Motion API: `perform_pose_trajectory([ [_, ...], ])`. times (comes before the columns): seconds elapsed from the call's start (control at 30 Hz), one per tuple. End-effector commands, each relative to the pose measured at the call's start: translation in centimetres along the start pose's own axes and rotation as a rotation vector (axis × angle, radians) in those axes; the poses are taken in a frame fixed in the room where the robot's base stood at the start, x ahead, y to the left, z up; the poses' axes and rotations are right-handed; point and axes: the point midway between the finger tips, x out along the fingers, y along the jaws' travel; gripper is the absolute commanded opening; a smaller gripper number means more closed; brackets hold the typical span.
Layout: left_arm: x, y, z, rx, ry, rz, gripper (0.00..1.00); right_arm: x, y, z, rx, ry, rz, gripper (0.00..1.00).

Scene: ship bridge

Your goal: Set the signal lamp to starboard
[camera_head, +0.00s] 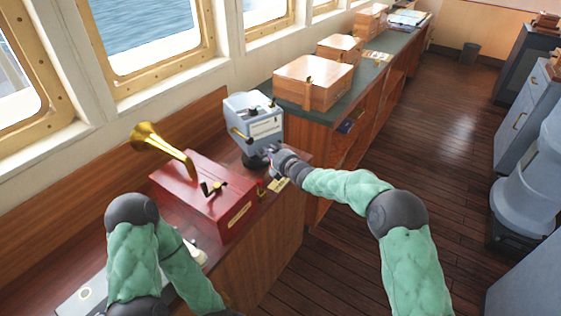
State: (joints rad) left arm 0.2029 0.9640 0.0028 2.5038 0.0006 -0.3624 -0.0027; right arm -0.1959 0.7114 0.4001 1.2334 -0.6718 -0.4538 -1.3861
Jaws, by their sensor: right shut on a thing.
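The signal lamp (240,108) is a pale grey box-shaped unit with a label plate and small dark and brass fittings. It stands on a dark round foot at the far end of the wooden desk. My right gripper (270,158) is at its lower right side, shut on a low part of it. The fingers cover that part, so its shape is hidden. My left arm is at the lower left, and its gripper is outside the picture.
A red box (205,200) with a brass horn (158,142) and a crank stands just left of my right gripper. A small red-topped item (260,187) stands beside it. Wooden boxes (313,82) line the green-topped cabinet behind.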

Motion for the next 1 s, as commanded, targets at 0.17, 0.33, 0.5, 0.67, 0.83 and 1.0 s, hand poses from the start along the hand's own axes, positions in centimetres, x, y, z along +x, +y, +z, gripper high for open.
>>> perform_pose_trajectory([
  [0.17,0.0,0.0,-0.1,0.000,0.002,0.000,0.40,0.2,0.0,-0.4,0.001,0.003,-0.002,0.00],
  [0.33,0.0,0.0,-0.1,0.000,0.002,0.000,0.40,0.2,0.0,-0.4,0.001,0.004,-0.002,0.00],
  [0.5,0.0,0.0,-0.1,0.000,0.002,0.000,0.40,0.2,0.0,-0.3,0.001,0.003,-0.002,0.43],
  [0.67,0.0,0.0,-0.1,0.000,0.002,0.000,0.40,0.2,0.0,-0.3,0.001,0.002,-0.002,0.43],
  [0.83,0.0,0.0,-0.1,0.000,0.001,0.000,0.40,-0.1,0.0,-0.2,0.001,0.002,-0.001,0.43],
  [1.0,0.0,0.0,-0.1,0.000,0.001,0.000,0.40,-1.6,0.1,-0.2,0.001,0.001,-0.002,0.43],
])
